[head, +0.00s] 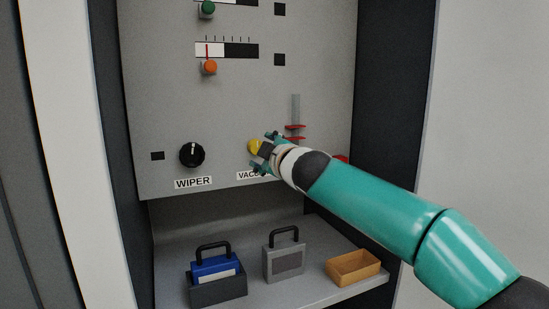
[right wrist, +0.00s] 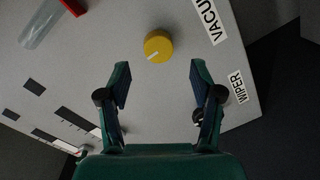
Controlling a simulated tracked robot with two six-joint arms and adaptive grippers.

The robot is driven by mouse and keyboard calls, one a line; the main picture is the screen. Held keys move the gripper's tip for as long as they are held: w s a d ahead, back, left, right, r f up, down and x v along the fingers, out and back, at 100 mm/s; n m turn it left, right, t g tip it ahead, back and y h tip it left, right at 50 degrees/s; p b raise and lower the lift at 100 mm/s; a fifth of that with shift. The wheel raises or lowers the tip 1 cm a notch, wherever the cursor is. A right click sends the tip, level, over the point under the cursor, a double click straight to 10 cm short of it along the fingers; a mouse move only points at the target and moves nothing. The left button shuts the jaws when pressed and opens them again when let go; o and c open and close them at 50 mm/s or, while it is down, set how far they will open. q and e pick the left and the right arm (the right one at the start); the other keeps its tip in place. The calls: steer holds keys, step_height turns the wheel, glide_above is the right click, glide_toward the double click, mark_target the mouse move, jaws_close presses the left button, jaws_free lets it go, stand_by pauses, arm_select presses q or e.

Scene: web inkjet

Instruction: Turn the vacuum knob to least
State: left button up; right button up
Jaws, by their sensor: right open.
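The vacuum knob (head: 254,146) is yellow and sits on the grey panel above a label reading "VACU", the rest of which is hidden by my right gripper. My right gripper (head: 266,150) is in front of the knob and partly covers it. In the right wrist view the yellow knob (right wrist: 158,47) shows a white pointer line and lies just beyond the fingertips, between their lines. The right gripper (right wrist: 160,72) is open and empty there, and its fingers look apart from the knob. My left gripper is not in view.
A black wiper knob (head: 192,154) is left of the yellow one. Orange (head: 210,67) and green (head: 208,8) knobs are above. The shelf below holds a blue block (head: 216,268), a grey block (head: 284,258) and a tan tray (head: 353,278).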

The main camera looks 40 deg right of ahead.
steer(key=v, duration=0.6)
steer(key=shift+s+a, duration=0.15)
steer(key=shift+s, duration=0.25)
steer(key=shift+f, duration=0.15)
